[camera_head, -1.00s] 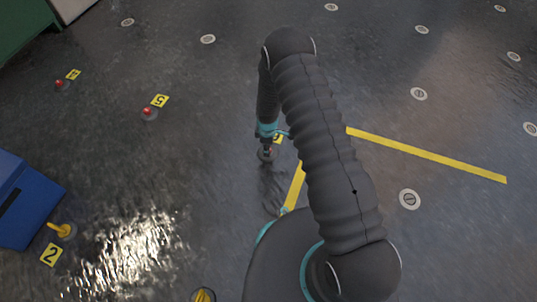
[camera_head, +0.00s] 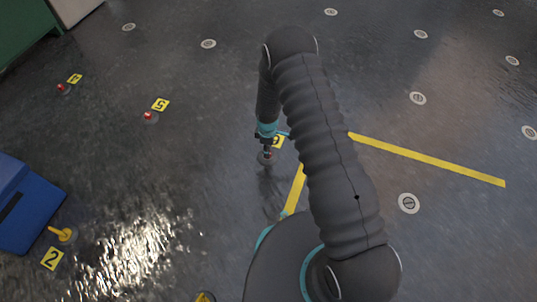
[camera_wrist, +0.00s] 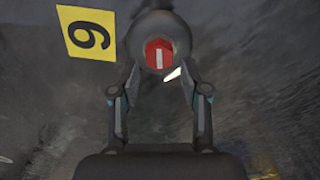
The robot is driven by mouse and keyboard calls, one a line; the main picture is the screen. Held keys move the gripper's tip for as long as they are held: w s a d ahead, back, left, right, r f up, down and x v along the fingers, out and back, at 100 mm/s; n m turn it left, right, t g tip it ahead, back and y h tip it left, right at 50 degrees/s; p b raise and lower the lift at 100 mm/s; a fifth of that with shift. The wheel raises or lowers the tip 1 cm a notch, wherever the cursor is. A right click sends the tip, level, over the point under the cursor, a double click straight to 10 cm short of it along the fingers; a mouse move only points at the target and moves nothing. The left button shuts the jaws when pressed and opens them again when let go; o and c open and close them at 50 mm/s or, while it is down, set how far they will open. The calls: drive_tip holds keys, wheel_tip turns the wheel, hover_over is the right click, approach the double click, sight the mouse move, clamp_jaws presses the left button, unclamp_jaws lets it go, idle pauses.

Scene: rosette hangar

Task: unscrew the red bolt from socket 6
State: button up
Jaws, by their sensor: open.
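The red bolt (camera_wrist: 159,54) shows in the wrist view as a red hexagonal head with a pale slot mark, set in the dark round socket 6 (camera_wrist: 178,24). The yellow label "6" (camera_wrist: 87,33) lies to its left; in the head view the label (camera_head: 277,141) is partly hidden by my arm. My gripper (camera_wrist: 158,80) is open, its two fingers to the left and right of the bolt head in the wrist view. I cannot tell whether they touch it. In the head view my gripper (camera_head: 267,153) points down at the socket (camera_head: 265,158), and the bolt is mostly covered.
Red bolts stand at socket 5 (camera_head: 149,116) and at another labelled socket (camera_head: 63,88) to the left. A yellow bolt (camera_head: 62,234) is by label 2 (camera_head: 52,259), beside a blue box (camera_head: 27,207). Yellow tape (camera_head: 425,159) marks the floor at right.

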drive_tip(key=shift+r, duration=0.3)
drive_tip(key=m+b, duration=0.2)
drive_tip(key=m, duration=0.3)
drive_tip(key=shift+f+m, duration=0.15)
drive_tip(key=shift+m, duration=0.15)
drive_tip(key=m+b, duration=0.1)
drive_tip(key=m, duration=0.5)
drive_tip(key=shift+m+b, duration=0.3)
drive_tip(key=shift+b, duration=0.1)
drive_tip(key=m+b, duration=0.1)
drive_tip(key=m, duration=0.5)
drive_tip(key=shift+m, duration=0.3)
drive_tip(key=m, duration=0.5)
drive_tip(key=shift+b, duration=0.35)
drive_tip(key=n, duration=0.5)
drive_tip(key=shift+n, duration=0.3)
drive_tip(key=n, duration=0.6)
drive_tip(key=shift+n, duration=0.3)
drive_tip(key=n, duration=0.5)
drive_tip(key=shift+n, duration=0.3)
drive_tip(key=n, duration=0.6)
drive_tip(key=m, duration=0.4)
drive_tip(key=shift+m, duration=0.4)
drive_tip(key=m, duration=0.8)
drive_tip(key=shift+m, duration=0.4)
drive_tip(key=m, duration=0.4)
drive_tip(key=shift+m, duration=0.3)
